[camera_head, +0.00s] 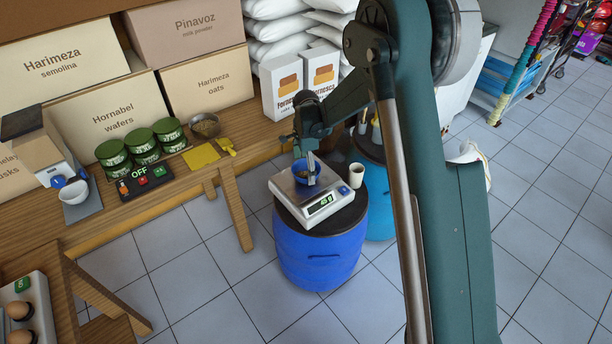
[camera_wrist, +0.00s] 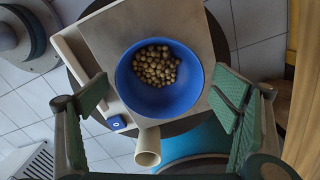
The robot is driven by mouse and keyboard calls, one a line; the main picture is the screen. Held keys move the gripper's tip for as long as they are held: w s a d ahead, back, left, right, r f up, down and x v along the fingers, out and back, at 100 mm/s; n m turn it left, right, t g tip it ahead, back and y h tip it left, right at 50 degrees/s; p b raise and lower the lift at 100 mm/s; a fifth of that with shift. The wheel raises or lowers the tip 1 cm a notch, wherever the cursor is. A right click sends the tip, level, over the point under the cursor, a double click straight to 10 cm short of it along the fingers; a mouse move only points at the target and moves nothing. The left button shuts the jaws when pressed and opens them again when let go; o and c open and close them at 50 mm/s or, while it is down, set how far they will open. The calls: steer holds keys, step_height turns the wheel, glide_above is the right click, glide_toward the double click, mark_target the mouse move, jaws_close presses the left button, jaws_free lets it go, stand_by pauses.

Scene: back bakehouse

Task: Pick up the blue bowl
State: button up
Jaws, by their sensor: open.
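The blue bowl (camera_head: 298,174) sits upright on a white kitchen scale (camera_head: 318,209), which stands on a blue drum (camera_head: 312,262). In the wrist view the bowl (camera_wrist: 176,105) holds many small round tan nuts or chickpeas. My gripper (camera_head: 311,168) is over the bowl; one finger hides part of it in the head view. In the wrist view my gripper (camera_wrist: 162,102) is open, with a green-padded finger on each side of the bowl. It holds nothing. Whether a finger touches the bowl cannot be told.
A paper cup (camera_head: 356,174) stands on the drum right beside the scale; it also shows in the wrist view (camera_wrist: 147,147). A second, lighter blue drum (camera_head: 378,207) is behind right. A wooden bench (camera_head: 215,165) with cans and boxes is at left.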

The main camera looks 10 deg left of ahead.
mark_target(306, 173)
steer(key=shift+f+b, duration=0.3)
steer(key=shift+f, duration=1.05)
steer(key=c, duration=1)
